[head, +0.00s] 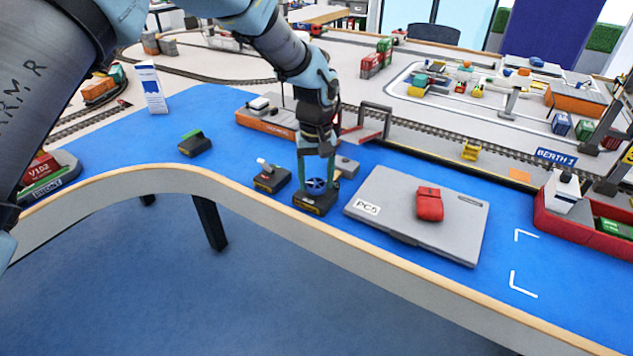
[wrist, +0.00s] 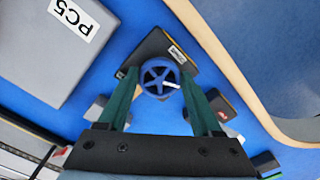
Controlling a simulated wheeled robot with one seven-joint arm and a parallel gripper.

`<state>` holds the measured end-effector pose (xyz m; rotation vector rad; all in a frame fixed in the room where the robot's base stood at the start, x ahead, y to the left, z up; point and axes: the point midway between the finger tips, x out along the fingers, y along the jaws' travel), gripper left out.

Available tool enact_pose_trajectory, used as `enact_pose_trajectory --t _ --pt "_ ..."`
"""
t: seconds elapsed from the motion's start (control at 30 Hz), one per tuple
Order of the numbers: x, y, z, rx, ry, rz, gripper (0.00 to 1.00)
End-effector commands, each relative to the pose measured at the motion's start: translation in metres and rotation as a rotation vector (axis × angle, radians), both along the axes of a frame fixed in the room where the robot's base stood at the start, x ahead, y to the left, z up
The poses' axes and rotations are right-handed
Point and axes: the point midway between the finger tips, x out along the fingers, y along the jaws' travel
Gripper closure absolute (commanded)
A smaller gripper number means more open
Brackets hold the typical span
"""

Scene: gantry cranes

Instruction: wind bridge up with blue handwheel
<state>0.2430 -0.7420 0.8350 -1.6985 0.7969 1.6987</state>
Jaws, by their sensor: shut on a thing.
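The blue handwheel (head: 316,187) sits on top of a dark box (head: 314,204) near the table's front edge. In the wrist view the spoked handwheel (wrist: 152,84) lies between the two green fingers of my gripper (wrist: 159,76). My gripper (head: 317,178) points down from above and is shut on the wheel's rim. A red deck (head: 362,134) beside a grey portal frame, which looks like the bridge, stands behind my gripper by the track. My gripper partly hides its left side, and its exact tilt is hard to tell.
A dark box with a white lever (head: 268,178) stands just left of the handwheel box. A grey case marked PC5 (head: 385,218) with a red pouch (head: 429,203) lies to the right. A grey-topped block (head: 346,166) is close behind.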

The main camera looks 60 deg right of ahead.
Motion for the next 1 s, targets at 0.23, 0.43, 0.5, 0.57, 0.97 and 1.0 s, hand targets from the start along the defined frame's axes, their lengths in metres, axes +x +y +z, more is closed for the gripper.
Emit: enact_pose_trajectory --t 0.23,0.43,0.5,0.57,0.97,1.0 --pt "0.0010 0.0000 -0.0002 -0.001 0.000 -0.234 0.89" --pt "0.0018 0.0003 0.0002 -0.001 0.000 -0.424 0.89" --pt "0.0023 0.0004 0.0003 -0.002 0.000 -0.490 0.89" --pt "0.0025 0.0004 0.0003 -0.002 0.000 -0.547 0.89" --pt "0.0038 0.0001 0.0007 -0.002 0.000 -0.927 0.89" --pt "0.0039 0.0001 0.0008 -0.002 0.000 -0.965 0.89"
